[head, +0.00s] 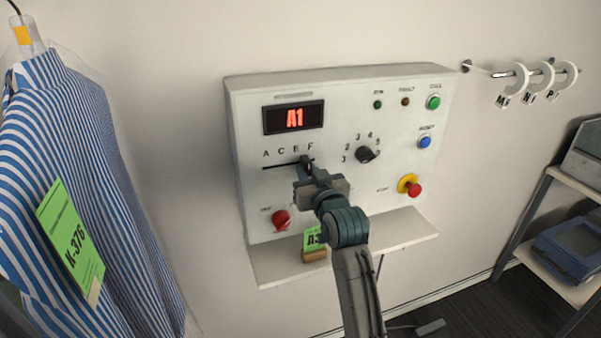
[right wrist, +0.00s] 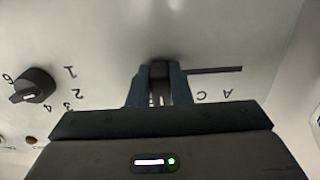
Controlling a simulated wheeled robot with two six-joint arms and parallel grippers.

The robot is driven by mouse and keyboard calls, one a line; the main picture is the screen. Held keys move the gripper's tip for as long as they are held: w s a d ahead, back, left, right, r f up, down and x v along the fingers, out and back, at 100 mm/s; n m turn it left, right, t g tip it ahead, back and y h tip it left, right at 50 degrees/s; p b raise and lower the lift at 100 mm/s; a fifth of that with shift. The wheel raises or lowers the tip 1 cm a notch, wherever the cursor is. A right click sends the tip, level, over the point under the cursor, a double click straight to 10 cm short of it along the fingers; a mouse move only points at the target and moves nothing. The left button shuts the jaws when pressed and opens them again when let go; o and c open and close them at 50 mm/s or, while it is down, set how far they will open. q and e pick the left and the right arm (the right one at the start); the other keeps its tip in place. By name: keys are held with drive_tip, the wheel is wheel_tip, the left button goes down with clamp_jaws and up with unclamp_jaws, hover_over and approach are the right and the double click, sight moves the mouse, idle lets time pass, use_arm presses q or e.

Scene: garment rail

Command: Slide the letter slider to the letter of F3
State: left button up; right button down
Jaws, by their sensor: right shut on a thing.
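The control panel (head: 340,100) is a white box on the wall, and its red display (head: 294,117) reads A1. Below it is a horizontal slot (head: 280,166) under the letters A, C, E and F. The dark letter slider (head: 306,160) is at the slot's right end, about under the F. In the right wrist view, turned upside down, the slider (right wrist: 160,70) sits between the fingers of my right gripper (right wrist: 158,88), with the slot and the letters C and A to its right. My right gripper (head: 305,170) is shut on the slider. My left gripper is not in view.
A number dial (head: 365,154), red knob (head: 281,219), red stop button (head: 414,190), blue button (head: 425,142) and green button (head: 433,102) are on the panel. A shelf (head: 270,265) below holds a green tag (head: 312,239). A striped shirt (head: 80,190) hangs at left.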

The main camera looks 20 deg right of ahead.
drive_tip(key=shift+d, duration=0.95)
drive_tip(key=c, duration=1.5)
unclamp_jaws()
drive_tip(key=shift+c, duration=0.2)
drive_tip(key=shift+o, duration=1.1)
drive_tip(key=shift+d, duration=0.35)
